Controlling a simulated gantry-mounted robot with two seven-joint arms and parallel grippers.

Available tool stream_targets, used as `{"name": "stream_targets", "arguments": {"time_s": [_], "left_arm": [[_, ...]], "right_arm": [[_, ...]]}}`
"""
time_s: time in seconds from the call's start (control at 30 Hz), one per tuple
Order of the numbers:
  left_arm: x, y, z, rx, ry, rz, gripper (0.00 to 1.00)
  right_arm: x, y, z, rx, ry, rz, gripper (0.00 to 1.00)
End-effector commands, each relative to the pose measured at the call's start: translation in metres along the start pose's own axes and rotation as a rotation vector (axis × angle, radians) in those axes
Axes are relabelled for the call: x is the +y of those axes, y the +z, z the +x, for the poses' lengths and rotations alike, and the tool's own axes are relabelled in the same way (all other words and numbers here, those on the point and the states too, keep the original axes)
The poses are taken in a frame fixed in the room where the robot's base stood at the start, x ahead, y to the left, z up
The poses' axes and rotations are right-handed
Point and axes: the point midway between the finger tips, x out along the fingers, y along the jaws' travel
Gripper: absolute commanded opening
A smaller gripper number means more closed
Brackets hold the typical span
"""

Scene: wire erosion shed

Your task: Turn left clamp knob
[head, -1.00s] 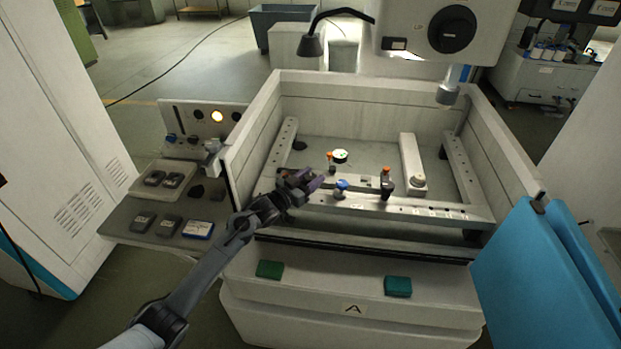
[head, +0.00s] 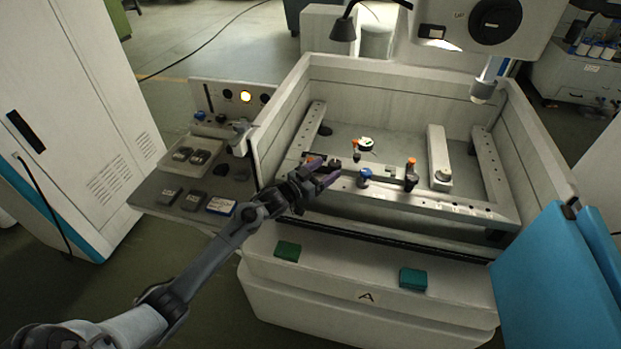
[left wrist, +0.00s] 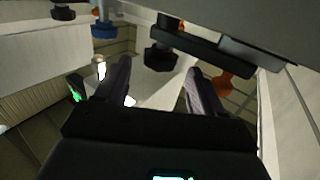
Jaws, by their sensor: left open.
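A dark lobed clamp knob (head: 334,164) is near the left end of the front rail in the machine tank. It also shows in the left wrist view (left wrist: 160,58), ahead of and between my two fingers, with a visible gap on each side. My left gripper (head: 324,172) is open and beside this knob, with its purple-grey fingers spread; the wrist view (left wrist: 160,92) shows nothing between the tips that they grip. The clamp bar (left wrist: 215,50) runs behind the knob in the wrist view. My right gripper is not in view.
A blue knob (head: 365,177) and an orange-topped black clamp (head: 411,170) stand to the right on the rail. An orange-topped post (head: 356,150) is just behind. The machine head (head: 480,90) hangs over the right side. Tank walls (head: 262,135) surround the work area.

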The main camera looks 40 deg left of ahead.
Motion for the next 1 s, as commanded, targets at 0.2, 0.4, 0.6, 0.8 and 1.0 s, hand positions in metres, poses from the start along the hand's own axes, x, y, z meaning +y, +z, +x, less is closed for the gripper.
{"name": "stream_targets", "arguments": {"time_s": [0.2, 0.4, 0.6, 0.8, 1.0], "left_arm": [[0.000, 0.000, -0.035, -0.002, 0.001, 0.002, 0.68], [0.000, 0.000, -0.054, -0.001, 0.001, 0.001, 0.68], [0.000, -0.001, -0.061, 0.000, 0.000, 0.001, 0.68], [0.000, -0.001, -0.061, 0.000, 0.000, 0.001, 0.68], [-0.008, -0.004, -0.061, 0.009, -0.033, 0.001, 0.69]], "right_arm": [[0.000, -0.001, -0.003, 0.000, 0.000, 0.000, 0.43], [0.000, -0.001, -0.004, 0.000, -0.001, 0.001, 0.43], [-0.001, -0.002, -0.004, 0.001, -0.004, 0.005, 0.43], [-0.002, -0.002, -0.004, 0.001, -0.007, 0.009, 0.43], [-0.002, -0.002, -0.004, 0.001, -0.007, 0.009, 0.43]]}}
